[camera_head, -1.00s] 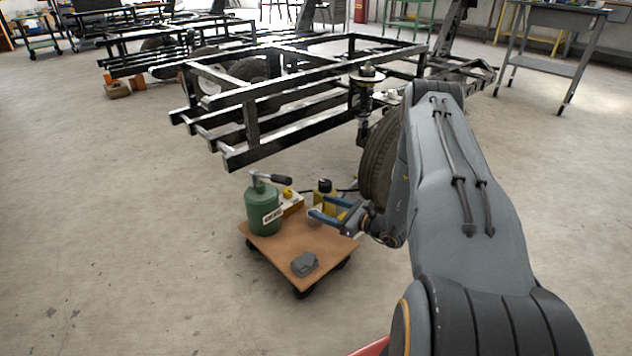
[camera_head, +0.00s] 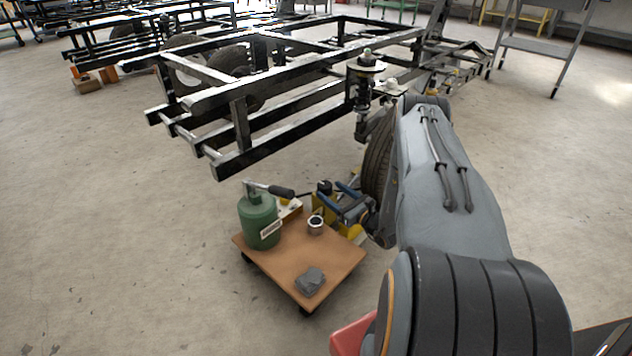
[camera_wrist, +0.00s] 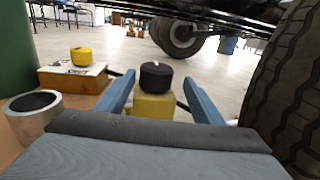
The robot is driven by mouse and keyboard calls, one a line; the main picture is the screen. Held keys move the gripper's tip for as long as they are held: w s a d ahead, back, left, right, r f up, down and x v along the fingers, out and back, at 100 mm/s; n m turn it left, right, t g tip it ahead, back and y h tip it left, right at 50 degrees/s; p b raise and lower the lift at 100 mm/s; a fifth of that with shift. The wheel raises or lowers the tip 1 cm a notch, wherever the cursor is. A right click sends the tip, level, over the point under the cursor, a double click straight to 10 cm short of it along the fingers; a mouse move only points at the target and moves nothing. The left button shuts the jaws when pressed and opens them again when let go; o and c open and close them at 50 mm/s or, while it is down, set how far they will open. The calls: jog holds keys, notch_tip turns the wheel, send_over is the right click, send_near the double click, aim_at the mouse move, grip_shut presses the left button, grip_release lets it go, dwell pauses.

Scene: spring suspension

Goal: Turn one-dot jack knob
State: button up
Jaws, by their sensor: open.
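A black knob (camera_wrist: 155,75) with a small pale mark on top sits on a yellow jack body (camera_wrist: 154,106). In the head view the knob (camera_head: 324,186) shows close to my fingertips. My gripper (camera_wrist: 158,77) is open, with its two blue fingers on either side of the knob in the wrist view. The knob appears between or just beyond the fingertips, and I cannot tell the exact depth. No contact is visible. The lower jack body is partly hidden by my gripper. The pale mark is too small to read clearly.
A yellow knob (camera_wrist: 82,56) sits on a pale-topped box. A metal cup (camera_head: 315,226), green canister (camera_head: 259,220) and grey cloth (camera_head: 310,281) are on the wooden dolly (camera_head: 281,268). A tyre (camera_wrist: 290,90) stands close at right. The black frame (camera_head: 235,165) is overhead.

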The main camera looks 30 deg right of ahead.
jog(key=b+x, duration=0.3)
jog(key=x, duration=0.4)
jog(key=shift+w+a, duration=0.15)
jog(key=shift+a, duration=0.2)
jog(key=c, duration=1.1)
